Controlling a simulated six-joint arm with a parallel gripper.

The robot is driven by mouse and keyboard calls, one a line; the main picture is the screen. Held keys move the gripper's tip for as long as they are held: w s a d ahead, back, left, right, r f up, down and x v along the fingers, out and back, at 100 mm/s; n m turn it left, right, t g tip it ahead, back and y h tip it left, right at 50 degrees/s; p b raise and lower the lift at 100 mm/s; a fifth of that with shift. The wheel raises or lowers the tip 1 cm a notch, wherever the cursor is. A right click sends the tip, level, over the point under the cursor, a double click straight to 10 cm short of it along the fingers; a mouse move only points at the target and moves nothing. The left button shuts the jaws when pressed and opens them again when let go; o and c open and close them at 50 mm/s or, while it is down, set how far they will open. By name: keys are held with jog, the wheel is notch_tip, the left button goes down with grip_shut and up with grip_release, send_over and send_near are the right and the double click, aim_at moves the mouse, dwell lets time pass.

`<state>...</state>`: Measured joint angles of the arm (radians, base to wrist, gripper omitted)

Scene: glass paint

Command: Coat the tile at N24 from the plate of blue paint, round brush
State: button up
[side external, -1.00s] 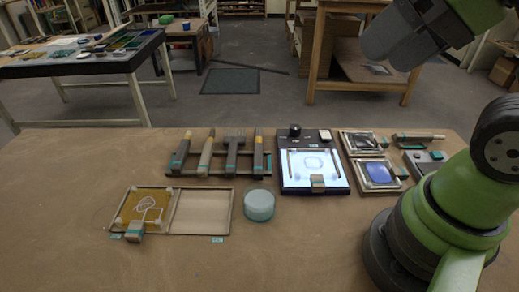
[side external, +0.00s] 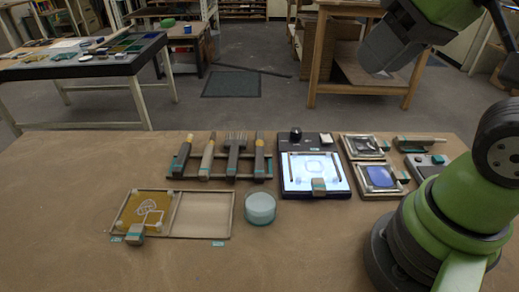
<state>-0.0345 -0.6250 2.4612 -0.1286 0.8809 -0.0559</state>
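The plate of blue paint (side external: 380,177) lies in a metal frame with a clip, right of a lit panel. The lit panel (side external: 334,187) has a glowing white face with a faint round outline and a clip at its front edge. A wooden rack (side external: 220,178) holds several upright-handled tools, among them brushes; I cannot tell which is the round one. An amber tile (side external: 142,209) with white line marks lies in the left half of a framed tray. The labels are too small to read, so I cannot pick out N24. My gripper is out of view; only my arm links show.
The tray's right half (side external: 202,212) looks bare. A pale blue-green jar (side external: 260,208) stands between tray and panel. A darker framed plate (side external: 363,146) lies behind the blue one. The front of the table is clear.

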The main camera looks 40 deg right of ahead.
jog(key=w+d+f+n+g+h, duration=0.2)
jog(key=w+f+n+h, duration=0.15)
jog(key=w+n, duration=0.35)
jog(key=n+h, duration=0.3)
jog(key=n, duration=1.9)
send_near(259, 161)
jog(key=shift+w+d+f+y, duration=0.25)
jog(key=shift+d+f, duration=0.1)
jog(key=shift+d, duration=0.35)
jog(key=shift+a+x, duration=0.15)
jog(key=shift+x, duration=1.9)
jog(key=shift+a+x, duration=0.1)
jog(key=shift+x, duration=1.95)
jog(key=shift+s+f, duration=0.1)
jog(key=shift+f, duration=0.05)
grip_shut()
